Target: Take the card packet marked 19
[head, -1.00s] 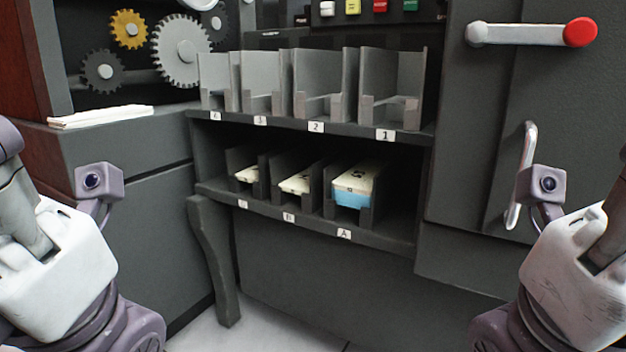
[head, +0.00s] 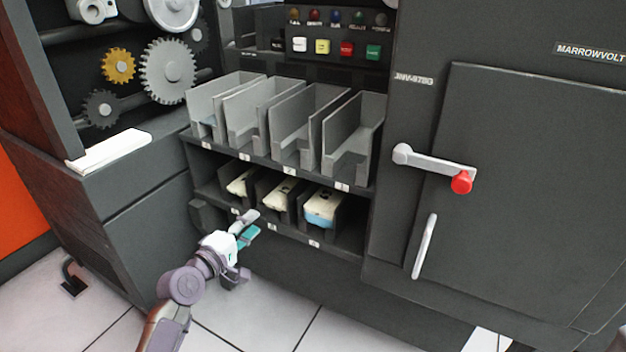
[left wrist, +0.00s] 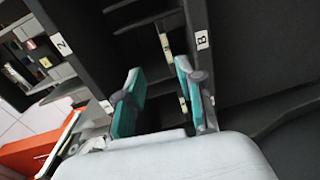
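Three pale card packets sit in the lower shelf's slots in the head view: a left one (head: 238,184), a middle one (head: 277,191) and a right one (head: 321,207) with a blue side. I cannot read a 19 on any of them. My left gripper (head: 252,224) is just in front of the lower shelf's edge, below the left and middle packets. In the left wrist view its two teal fingers (left wrist: 158,92) stand apart with nothing held between them. A label B (left wrist: 202,40) and thin pale edges (left wrist: 166,44) lie beyond the fingers. My right gripper is not in view.
Grey upper trays (head: 298,125) stand above the packets and look empty. Dark dividers flank each packet. A cabinet with a red-knobbed lever (head: 461,182) and a pale handle (head: 424,246) stands right. White sheets (head: 110,150) lie on the left ledge. Floor in front is clear.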

